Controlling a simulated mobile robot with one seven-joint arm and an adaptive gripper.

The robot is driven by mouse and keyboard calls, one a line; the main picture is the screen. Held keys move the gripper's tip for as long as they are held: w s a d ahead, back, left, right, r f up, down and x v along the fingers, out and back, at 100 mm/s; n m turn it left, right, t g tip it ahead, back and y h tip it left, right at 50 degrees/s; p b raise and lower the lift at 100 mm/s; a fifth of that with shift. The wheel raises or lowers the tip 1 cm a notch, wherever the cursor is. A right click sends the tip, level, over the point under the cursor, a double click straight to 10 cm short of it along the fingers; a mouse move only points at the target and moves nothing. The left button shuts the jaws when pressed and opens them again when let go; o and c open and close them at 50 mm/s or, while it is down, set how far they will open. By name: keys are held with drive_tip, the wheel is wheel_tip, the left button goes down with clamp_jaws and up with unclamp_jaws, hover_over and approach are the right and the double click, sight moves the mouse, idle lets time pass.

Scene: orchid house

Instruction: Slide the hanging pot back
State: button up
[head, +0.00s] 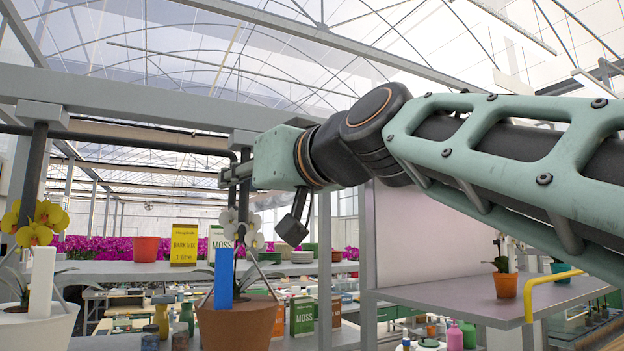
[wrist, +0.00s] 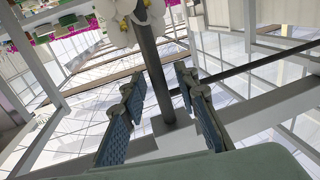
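A terracotta hanging pot (head: 238,325) with a white orchid (head: 240,228) and a blue tag (head: 223,280) is at the lower middle of the head view. Its dark hanger rod (head: 244,172) runs up to a block (head: 242,140) under the grey overhead beam (head: 130,98). A white hanging pot (head: 40,328) with a yellow orchid is at the far left, on its own dark rod (head: 34,175). My gripper (head: 230,178) is at the terracotta pot's rod. In the wrist view, the open fingers (wrist: 158,88) stand either side of the rod (wrist: 150,62), with gaps visible.
Behind, a shelf (head: 110,270) holds a red-orange pot (head: 146,249) and yellow and white packets. On the right, a grey shelf (head: 450,292) carries an orange pot (head: 506,285) beside a yellow rail (head: 552,277). A grey post (head: 324,270) stands right of the terracotta pot.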

drive_tip(key=shift+c, duration=0.3)
clamp_jaws()
